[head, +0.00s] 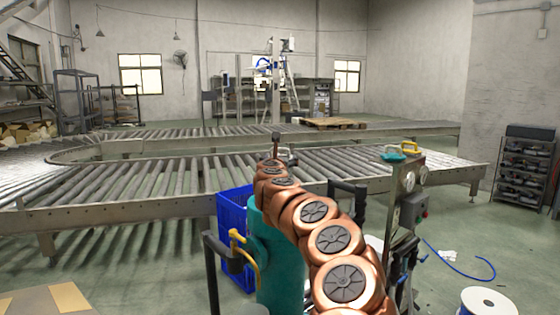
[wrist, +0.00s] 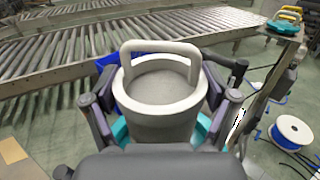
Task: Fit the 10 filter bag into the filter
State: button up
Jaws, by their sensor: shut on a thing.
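My gripper (wrist: 164,100) is shut on a pale grey filter bag (wrist: 160,80), with one finger on each side of it. The bag has a round rim, a grey inside and an upright handle loop; I can read no number on it. The teal filter (head: 282,265) stands upright in the head view, partly behind my copper arm. Teal also shows below the bag on both sides in the wrist view (wrist: 120,130). The bag appears above or in the filter's mouth; how deep is hidden. In the head view my arm mostly hides the gripper and bag.
A blue crate (head: 232,225) stands behind the filter. A stand with gauges (head: 408,190) is on the right, with a teal piece (head: 393,157) and a yellow handle (head: 409,148) on top. Roller conveyors (head: 130,190) run behind. A white spool (head: 487,302) lies at right.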

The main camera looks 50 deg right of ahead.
jog(key=shift+f+b, duration=2.3)
jog(key=shift+f, duration=0.05)
jog(key=o, duration=1.4)
